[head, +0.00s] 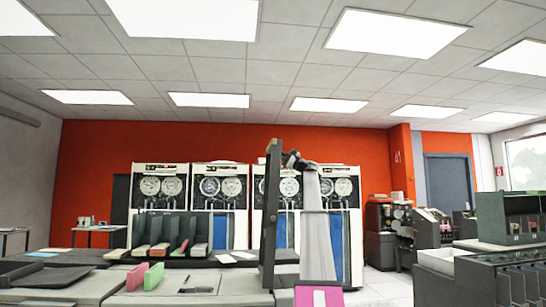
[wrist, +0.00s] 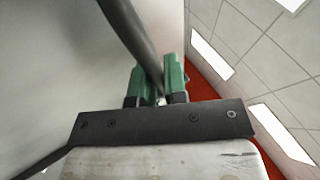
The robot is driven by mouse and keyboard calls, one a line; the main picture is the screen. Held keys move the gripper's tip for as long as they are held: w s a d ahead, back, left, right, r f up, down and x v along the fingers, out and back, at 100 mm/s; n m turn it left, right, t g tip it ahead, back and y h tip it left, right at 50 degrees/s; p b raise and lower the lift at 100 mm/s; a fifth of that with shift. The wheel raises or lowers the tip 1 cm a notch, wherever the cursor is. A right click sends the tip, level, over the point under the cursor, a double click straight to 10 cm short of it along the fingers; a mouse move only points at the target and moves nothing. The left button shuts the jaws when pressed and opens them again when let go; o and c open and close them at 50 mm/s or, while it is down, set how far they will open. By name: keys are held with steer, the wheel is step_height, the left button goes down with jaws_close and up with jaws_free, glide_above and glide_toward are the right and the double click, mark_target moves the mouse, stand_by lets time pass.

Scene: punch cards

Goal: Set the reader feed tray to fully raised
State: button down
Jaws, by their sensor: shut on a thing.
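The reader feed tray appears to be the dark panel (head: 268,225) standing almost upright near the middle of the head view, seen nearly edge-on. My gripper (head: 274,150) is at its top edge, at the end of my pale arm. In the wrist view my gripper's green fingers (wrist: 158,85) are closed around a dark bar (wrist: 132,30), seemingly the tray's handle. A broad grey surface (wrist: 50,70) fills the left of that view, probably the tray's face. The tray's lower hinge is not clear to see.
A grey counter (head: 95,290) at the lower left bears a pink block (head: 137,276) and a green block (head: 154,276). Tape cabinets (head: 160,200) stand along the orange wall. Grey-green machines (head: 500,262) stand at the right. Open floor (head: 385,285) shows between.

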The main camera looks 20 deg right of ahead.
steer(key=shift+d, duration=0.15)
steer(key=c, duration=1.5)
jaws_free()
steer(key=shift+o, duration=0.2)
steer(key=shift+s+f, duration=0.1)
steer(key=shift+f, duration=0.05)
steer(key=v, duration=1)
steer(key=shift+d, duration=0.3)
steer(key=shift+s+f, duration=0.1)
steer(key=shift+s, duration=0.1)
